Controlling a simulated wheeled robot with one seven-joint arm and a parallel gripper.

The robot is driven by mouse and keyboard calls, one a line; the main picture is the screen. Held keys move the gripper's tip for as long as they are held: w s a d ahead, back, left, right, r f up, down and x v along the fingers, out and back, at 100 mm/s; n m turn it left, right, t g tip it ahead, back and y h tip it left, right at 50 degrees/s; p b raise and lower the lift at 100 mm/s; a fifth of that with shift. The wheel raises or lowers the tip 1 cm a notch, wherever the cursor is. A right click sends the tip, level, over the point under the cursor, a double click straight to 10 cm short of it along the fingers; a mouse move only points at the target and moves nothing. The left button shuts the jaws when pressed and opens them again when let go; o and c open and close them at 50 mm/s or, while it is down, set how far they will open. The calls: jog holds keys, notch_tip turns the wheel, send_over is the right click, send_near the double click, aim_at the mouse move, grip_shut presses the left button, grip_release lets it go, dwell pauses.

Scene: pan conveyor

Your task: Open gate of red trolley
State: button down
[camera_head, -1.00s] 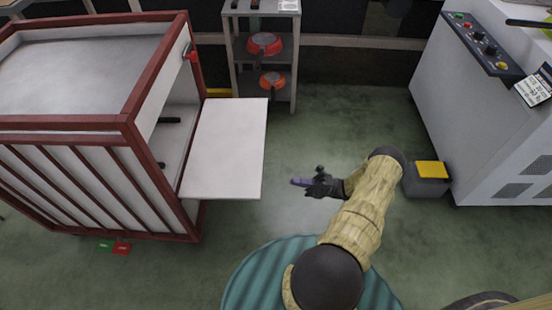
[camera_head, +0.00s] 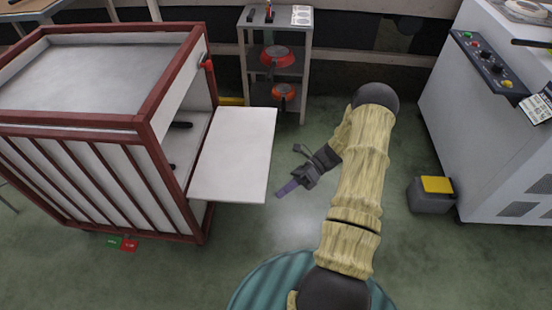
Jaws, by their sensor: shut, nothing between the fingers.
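The red trolley (camera_head: 140,122) stands at the left, with dark red frame bars, white panels and a pale top. Its white gate (camera_head: 233,155) is swung down and sticks out flat to the right, so the side is open and part of the inside shows. A red latch (camera_head: 206,62) sits on the trolley's upper right rail. My gripper (camera_head: 283,190) is to the right of the gate, apart from it, over the floor. It is shut and empty, with its fingers pointing down and to the left.
A grey shelf (camera_head: 276,75) with red pans stands behind. At the right is a white machine (camera_head: 480,130) with a control panel, and a yellow-topped grey pedal box (camera_head: 433,194) is on the floor beside it. Green and red pedals (camera_head: 121,243) lie under the trolley. Open floor lies between trolley and machine.

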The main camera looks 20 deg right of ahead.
jog(key=s+a+r+n+t+h+p, duration=0.1)
jog(key=s+a+r+n+t+h, duration=0.1)
jog(key=r+n+h, duration=0.3)
jog(key=s+a+r+n+t+h, duration=0.1)
jog(key=s+a+r+n+h, duration=0.1)
jog(key=r+n+h, duration=0.3)
jog(key=s+a+r+n+t+h+p, duration=0.1)
jog(key=s+a+r+n+t+h, duration=0.1)
jog(key=r+n, duration=0.9)
jog(key=s+a+n+h, duration=0.1)
jog(key=a+n+h, duration=0.1)
jog(key=n+h, duration=0.1)
jog(key=shift+a+r+n+t+p, duration=0.3)
jog(key=shift+a+n, duration=0.05)
jog(key=shift+n, duration=0.55)
jog(key=shift+w, duration=0.1)
